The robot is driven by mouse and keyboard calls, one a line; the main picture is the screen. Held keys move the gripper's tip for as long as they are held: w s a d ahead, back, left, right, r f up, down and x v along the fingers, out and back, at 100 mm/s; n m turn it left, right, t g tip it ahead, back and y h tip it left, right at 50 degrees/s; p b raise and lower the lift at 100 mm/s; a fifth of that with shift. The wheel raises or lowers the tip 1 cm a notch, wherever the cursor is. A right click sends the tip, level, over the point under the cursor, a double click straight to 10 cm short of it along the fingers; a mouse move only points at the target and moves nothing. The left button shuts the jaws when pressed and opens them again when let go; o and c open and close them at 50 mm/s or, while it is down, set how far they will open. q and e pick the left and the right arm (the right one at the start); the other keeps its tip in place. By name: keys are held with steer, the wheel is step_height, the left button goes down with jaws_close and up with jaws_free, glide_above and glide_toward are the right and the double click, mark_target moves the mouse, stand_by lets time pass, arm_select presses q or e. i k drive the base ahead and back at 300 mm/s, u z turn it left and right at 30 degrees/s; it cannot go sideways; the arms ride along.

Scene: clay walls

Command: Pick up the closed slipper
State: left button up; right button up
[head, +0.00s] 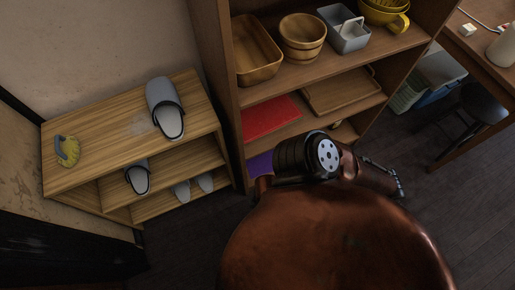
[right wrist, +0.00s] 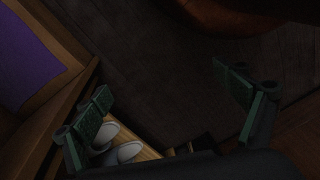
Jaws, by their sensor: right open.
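A grey slipper with a dark-rimmed opening (head: 166,107) lies on top of the low wooden shoe rack (head: 100,125). A similar dark-rimmed slipper (head: 138,178) sits on the shelf below it. Two paler slippers (head: 193,188) are on the bottom shelf; I cannot tell their shape well. In the right wrist view, two pale slippers (right wrist: 123,152) show low, partly behind the left finger. My right gripper (right wrist: 165,88) is open and empty, its fingers wide apart over dark floor. It is hidden in the head view. My left gripper is not in view.
A yellow-and-grey brush (head: 67,151) lies on the rack's left end. A tall shelf (head: 330,88) with bowls, trays and a red item stands right of the rack. A purple item (right wrist: 28,58) is close left of my right gripper. Dark floor is open in front.

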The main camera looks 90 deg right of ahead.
mark_target(165, 107)
steer(key=u, duration=0.05)
steer(key=i, duration=1.05)
steer(key=z, duration=2.85)
